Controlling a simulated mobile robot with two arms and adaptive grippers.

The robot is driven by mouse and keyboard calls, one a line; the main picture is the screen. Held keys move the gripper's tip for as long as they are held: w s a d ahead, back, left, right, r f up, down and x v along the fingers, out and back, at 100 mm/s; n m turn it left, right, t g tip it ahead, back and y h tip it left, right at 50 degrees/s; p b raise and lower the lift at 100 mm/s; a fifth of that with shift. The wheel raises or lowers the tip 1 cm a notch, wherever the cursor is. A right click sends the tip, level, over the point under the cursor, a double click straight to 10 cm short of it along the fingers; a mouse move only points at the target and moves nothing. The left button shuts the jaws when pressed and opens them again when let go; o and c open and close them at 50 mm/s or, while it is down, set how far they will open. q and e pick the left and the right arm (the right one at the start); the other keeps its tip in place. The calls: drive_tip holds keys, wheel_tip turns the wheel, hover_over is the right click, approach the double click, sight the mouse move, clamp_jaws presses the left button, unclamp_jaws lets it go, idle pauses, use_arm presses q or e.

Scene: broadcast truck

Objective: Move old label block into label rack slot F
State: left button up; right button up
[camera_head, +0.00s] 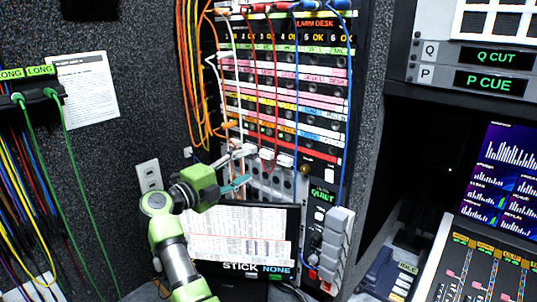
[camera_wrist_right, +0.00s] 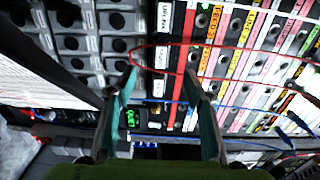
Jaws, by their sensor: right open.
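My right gripper (camera_head: 246,168) reaches in front of the lower part of the patch panel (camera_head: 285,90). It is open, with its two teal fingers apart and nothing seen between them; the right wrist view (camera_wrist_right: 160,82) shows the same. A grey grid of sockets (camera_head: 272,184) sits below the panel's coloured rows, close beside the fingers, and fills the upper left of the right wrist view (camera_wrist_right: 88,45). I cannot tell for sure which part is the label rack, slot F or the old label block. My left gripper is not in view.
Red and blue cords (camera_head: 345,110) hang across the panel, and a red cord (camera_wrist_right: 170,45) loops close to the fingertips. A screen (camera_head: 240,235) stands below the arm. Grey stepped blocks (camera_head: 335,235) stand right of it. A mixing console (camera_head: 480,265) is at lower right.

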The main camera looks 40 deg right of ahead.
sight(265, 155)
drive_tip(key=d, duration=0.8)
drive_tip(key=shift+w, duration=0.3)
idle(1.1)
clamp_jaws()
drive_tip(key=a, duration=0.6)
drive_tip(key=shift+s+p, duration=0.25)
drive_tip(key=shift+p, duration=0.1)
idle(0.7)
drive_tip(key=shift+a, duration=0.1)
idle(0.3)
